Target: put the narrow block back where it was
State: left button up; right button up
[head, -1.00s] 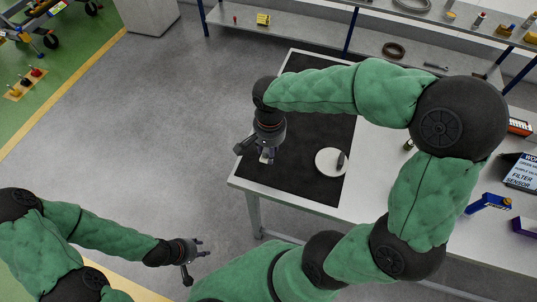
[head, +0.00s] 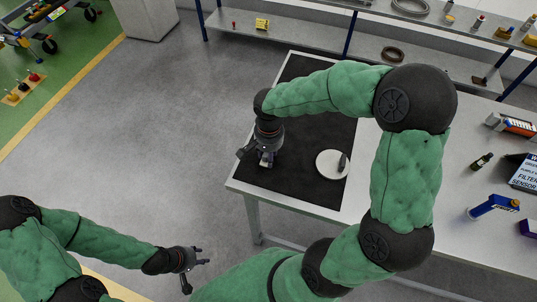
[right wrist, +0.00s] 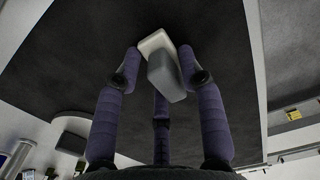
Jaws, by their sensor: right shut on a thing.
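In the right wrist view a grey narrow block (right wrist: 167,78) sits between the fingers of my right gripper (right wrist: 163,75), which is shut on it. A paler block (right wrist: 156,42) is right against or just behind it; I cannot tell whether they touch. In the head view my right gripper (head: 266,160) points down over the left part of the black mat (head: 305,135), and its fingers mostly hide the blocks. My left gripper (head: 198,262) is open and empty, low over the floor left of the table.
A white round disc (head: 326,171) with a small dark item (head: 342,162) lies on the mat, right of my right gripper. A shelf runs behind.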

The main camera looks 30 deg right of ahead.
jog(key=shift+f, duration=0.1)
jog(key=o, duration=1)
notch_tip(320, 180, up, 12)
jog(key=p, duration=0.3)
jog(key=shift+p, duration=0.35)
